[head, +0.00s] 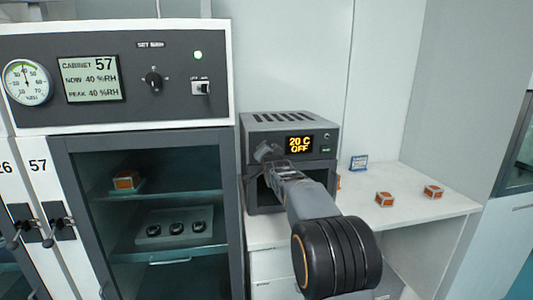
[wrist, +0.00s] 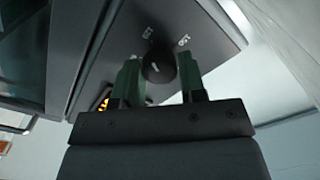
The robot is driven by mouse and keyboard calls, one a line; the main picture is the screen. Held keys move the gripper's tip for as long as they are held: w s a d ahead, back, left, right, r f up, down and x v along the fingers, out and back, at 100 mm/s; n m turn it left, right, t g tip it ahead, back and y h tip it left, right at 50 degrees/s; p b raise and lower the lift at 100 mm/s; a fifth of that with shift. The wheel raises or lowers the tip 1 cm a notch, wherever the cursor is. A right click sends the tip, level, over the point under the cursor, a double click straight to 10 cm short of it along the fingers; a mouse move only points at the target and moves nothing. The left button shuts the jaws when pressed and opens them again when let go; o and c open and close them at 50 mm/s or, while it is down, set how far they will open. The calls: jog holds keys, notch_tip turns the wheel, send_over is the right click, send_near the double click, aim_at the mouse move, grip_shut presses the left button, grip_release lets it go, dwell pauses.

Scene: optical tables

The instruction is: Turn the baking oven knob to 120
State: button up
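The baking oven (head: 262,133) is a grey box on the white counter, with a display (head: 299,144) reading "20 C OFF". My gripper (head: 268,153) is at the left of the oven's front panel and hides the knob there. In the wrist view the dark round knob (wrist: 158,66) has a white pointer mark and small scale labels around it, too blurred to read surely. My gripper's two green fingers (wrist: 160,75) stand apart, one on each side of the knob, with narrow gaps visible. The fingers do not appear to grip it.
A dry cabinet (head: 118,85) marked 57 stands close on the left, with its own knob and a glass door. Small orange-and-white boxes (head: 384,199) and a blue-and-white card (head: 359,162) are on the counter (head: 400,222) to the right, which has free room.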

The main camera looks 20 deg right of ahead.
jog(key=o, duration=0.4)
jog(key=shift+s, duration=0.1)
jog(key=s+a+b, duration=0.1)
jog(key=s, duration=0.3)
jog(key=s+a, duration=0.1)
jog(key=s, duration=0.4)
jog(key=s+b, duration=0.1)
jog(key=s, duration=0.3)
jog(key=shift+s+a+b, duration=0.2)
jog(key=shift+a+b, duration=0.15)
jog(key=shift+a, duration=0.05)
